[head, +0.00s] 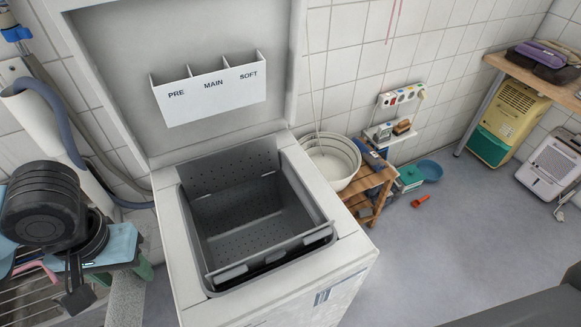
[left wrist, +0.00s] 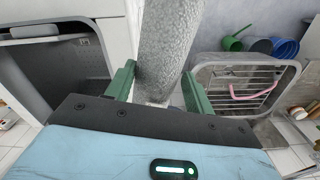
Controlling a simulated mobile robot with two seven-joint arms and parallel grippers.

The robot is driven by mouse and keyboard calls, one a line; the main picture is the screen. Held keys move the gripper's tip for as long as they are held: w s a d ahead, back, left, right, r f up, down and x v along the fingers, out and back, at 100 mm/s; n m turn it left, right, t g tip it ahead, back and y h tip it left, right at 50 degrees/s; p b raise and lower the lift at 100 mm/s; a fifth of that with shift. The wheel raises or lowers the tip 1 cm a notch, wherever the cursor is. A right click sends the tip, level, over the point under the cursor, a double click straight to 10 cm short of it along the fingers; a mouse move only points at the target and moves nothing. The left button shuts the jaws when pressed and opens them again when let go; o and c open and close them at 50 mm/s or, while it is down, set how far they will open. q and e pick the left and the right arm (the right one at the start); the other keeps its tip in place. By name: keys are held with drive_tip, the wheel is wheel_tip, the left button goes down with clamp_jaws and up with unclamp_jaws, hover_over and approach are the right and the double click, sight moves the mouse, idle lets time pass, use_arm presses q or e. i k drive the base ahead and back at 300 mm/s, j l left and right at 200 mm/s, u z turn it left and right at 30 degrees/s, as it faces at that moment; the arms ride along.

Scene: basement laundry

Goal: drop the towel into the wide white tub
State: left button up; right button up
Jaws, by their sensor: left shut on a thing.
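A pale grey, rough-textured towel (head: 125,302) hangs at the lower left of the head view, left of the open washer. In the left wrist view the towel (left wrist: 166,50) runs as a long strip between two green fingers. My left gripper (left wrist: 158,88) is shut on it; in the head view the gripper (head: 140,268) is partly hidden by its own light blue body. The wide white tub (head: 331,160) stands beyond the washer, partly hidden behind its right edge. Its pale inside shows. My right gripper is not in view.
The open top-loading washer (head: 352,254), with its raised lid (head: 190,60), stands between the towel and the tub. A rack (left wrist: 245,85) with a pink item is by the left gripper.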

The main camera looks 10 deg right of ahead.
sight(325, 164)
drive_tip(key=k, duration=0.6)
drive_tip(key=l+z, duration=0.15)
drive_tip(key=z, duration=2.15)
drive_tip(key=i+l, duration=0.1)
drive_tip(key=i, duration=0.4)
drive_tip(key=i+l+u, duration=0.15)
drive_tip(key=i, duration=0.4)
drive_tip(key=i+u, duration=0.8)
drive_tip(key=u, duration=0.15)
drive_tip(key=i+j+u, duration=0.1)
drive_tip(key=i+u, duration=0.15)
drive_tip(key=u, duration=0.15)
drive_tip(key=i+u, duration=0.6)
drive_tip(key=u, duration=0.25)
